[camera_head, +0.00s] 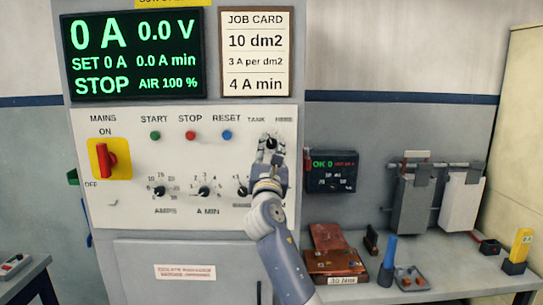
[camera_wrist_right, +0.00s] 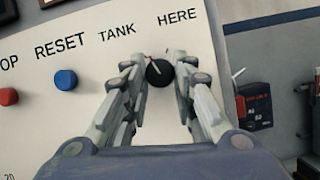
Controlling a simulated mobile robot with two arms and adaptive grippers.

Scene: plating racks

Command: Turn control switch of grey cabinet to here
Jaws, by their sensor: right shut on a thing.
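The grey cabinet (camera_head: 80,225) stands at the left of the head view, with a white control panel on it. The control switch is a small black round knob (camera_head: 271,143) under the labels TANK and HERE. My forearm hides part of the lower right dials. My left gripper is not in view.
Nearby on the panel are the red and yellow mains switch (camera_head: 108,159), the blue reset button (camera_head: 227,135) and the A MIN dial (camera_head: 204,192). A bench (camera_head: 450,277) with tanks and small tools stands at the right. The space before the panel's left half is clear.

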